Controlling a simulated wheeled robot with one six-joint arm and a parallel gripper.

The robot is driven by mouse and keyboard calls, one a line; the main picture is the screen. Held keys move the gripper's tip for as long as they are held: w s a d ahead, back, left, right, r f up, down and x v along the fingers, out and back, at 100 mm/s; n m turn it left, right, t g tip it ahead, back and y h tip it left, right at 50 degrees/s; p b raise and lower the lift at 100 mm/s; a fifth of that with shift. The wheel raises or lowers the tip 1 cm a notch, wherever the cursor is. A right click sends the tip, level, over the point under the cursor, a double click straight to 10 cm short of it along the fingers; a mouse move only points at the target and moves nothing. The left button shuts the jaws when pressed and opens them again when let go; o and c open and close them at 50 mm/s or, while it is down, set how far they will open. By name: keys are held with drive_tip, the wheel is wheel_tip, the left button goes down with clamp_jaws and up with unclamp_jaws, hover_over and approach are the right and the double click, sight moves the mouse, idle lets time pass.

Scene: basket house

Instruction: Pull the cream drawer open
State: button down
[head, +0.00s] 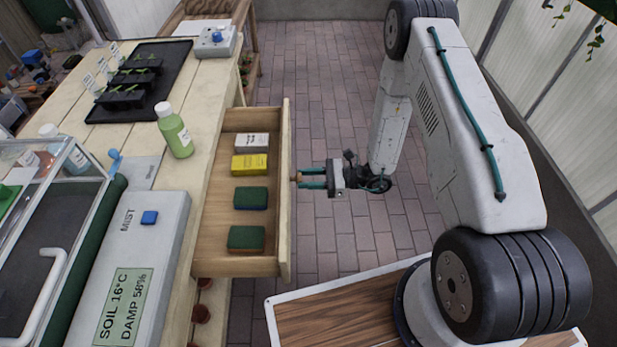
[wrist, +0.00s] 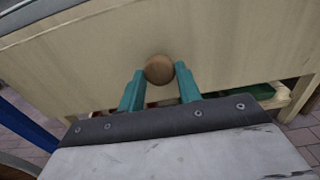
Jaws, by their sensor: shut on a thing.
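The cream drawer (head: 285,215) stands pulled out from the workbench in the head view, its inside in plain sight. Its front panel (wrist: 70,65) fills much of the wrist view. A round brown wooden knob (wrist: 159,69) sits on that front. My gripper (wrist: 160,85) has its two teal fingers on either side of the knob and is shut on it. In the head view my gripper (head: 299,180) reaches the drawer front from the right; the knob is mostly hidden between the fingers there.
Inside the drawer lie a white box (head: 251,143), a yellow box (head: 249,164) and two green-topped sponges (head: 251,198). A green bottle (head: 174,132), a seedling tray (head: 140,80) and a mist control box (head: 135,265) stand on the bench. The brick floor (head: 330,100) beside the drawer is clear.

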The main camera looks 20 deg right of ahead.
drive_tip(key=c, duration=1)
unclamp_jaws()
drive_tip(key=shift+o, duration=0.2)
drive_tip(key=v, duration=0.8)
